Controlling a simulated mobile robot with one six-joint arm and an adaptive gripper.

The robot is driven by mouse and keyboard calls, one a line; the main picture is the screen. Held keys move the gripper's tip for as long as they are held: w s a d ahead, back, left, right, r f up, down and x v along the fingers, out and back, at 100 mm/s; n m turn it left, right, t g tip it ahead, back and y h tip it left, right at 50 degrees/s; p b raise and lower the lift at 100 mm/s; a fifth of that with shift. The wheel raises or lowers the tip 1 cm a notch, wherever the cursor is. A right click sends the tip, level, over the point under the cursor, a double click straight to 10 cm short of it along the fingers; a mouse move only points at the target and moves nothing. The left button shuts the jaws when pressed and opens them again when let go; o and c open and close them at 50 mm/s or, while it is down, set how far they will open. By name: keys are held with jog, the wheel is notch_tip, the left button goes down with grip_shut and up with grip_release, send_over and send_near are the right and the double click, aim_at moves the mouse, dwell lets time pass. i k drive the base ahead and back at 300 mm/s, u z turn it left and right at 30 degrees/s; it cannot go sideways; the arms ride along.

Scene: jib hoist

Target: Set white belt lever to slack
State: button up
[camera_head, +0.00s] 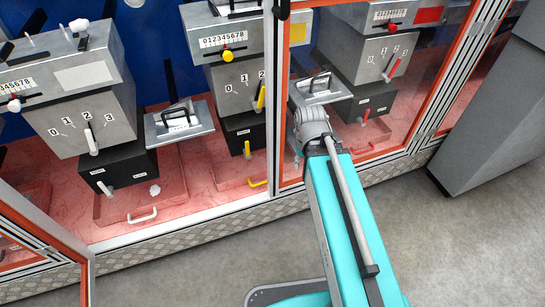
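A short white lever (104,188) sticks out from the lower left of the black box (124,168) under the left grey machine. It sits below the left of two small white labels, whose text is too small to read. It appears to be the belt lever. A longer white lever (91,142) on the grey housing above points down below the mark 2, on a scale of 0 to 3. My arm reaches up at right of centre, well to the right of the white levers. Its grey end joint shows, but no gripper fingers can be made out.
A grey plate with a black handle (179,121) juts out right of the white levers. A white-handled red tray (118,208) lies below. The middle machine has a yellow lever (247,150). An orange-framed clear panel (350,130) covers the right machine, which has red levers. Floor is free in front.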

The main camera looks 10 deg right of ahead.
aim_at(109, 190)
jog(key=u, duration=1.65)
